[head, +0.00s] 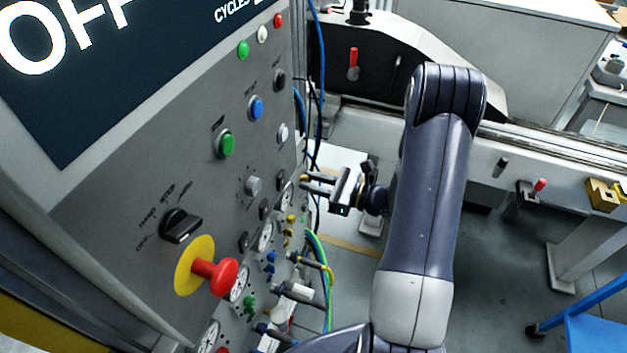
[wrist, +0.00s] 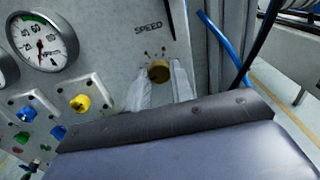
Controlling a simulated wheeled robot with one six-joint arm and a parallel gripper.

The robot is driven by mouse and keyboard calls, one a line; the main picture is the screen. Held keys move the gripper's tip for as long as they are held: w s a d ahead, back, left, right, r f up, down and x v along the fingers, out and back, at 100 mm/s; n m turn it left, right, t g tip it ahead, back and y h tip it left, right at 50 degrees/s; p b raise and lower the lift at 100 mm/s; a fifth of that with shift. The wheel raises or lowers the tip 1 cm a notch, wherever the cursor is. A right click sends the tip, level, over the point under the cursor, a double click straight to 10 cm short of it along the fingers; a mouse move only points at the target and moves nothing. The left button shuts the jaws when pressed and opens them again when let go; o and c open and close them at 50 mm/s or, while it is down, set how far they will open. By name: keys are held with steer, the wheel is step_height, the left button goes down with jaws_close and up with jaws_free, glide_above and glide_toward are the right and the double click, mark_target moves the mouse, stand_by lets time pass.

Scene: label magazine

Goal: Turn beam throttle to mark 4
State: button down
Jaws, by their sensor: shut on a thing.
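A small round brass knob (wrist: 159,71) sits on the grey panel under the printed word SPEED in the wrist view. Small dark marks stand around its upper side, too small to read. No label reading beam throttle is legible. My gripper (wrist: 158,88) is shut on the brass knob, with one pale finger on each side of it. In the head view my gripper (head: 304,182) reaches in from the right to the panel's right edge, its fingers at the panel face. The knob's pointer direction cannot be made out.
A round gauge (wrist: 42,42) and a yellow knob (wrist: 80,103) lie left of the fingers. A red mushroom button (head: 223,277) and a black selector (head: 181,225) stick out lower left. Blue cables (head: 317,90) hang by the panel edge; green hoses (head: 325,280) hang below.

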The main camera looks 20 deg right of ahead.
steer(key=m+p, duration=0.1)
steer(key=m, duration=0.3)
steer(key=shift+r+p, duration=0.1)
steer(key=shift+p, duration=0.25)
steer(key=m+p, duration=0.1)
steer(key=m, duration=0.3)
steer(key=shift+p, duration=0.35)
steer(key=m+p, duration=0.1)
steer(key=m, duration=0.3)
steer(key=shift+p, duration=0.4)
steer(key=shift+m+p, duration=0.5)
steer(key=shift+m, duration=1.1)
steer(key=c, duration=1.2)
jaws_free()
steer(key=shift+c, duration=0.2)
steer(key=b+v, duration=0.2)
steer(key=v, duration=0.9)
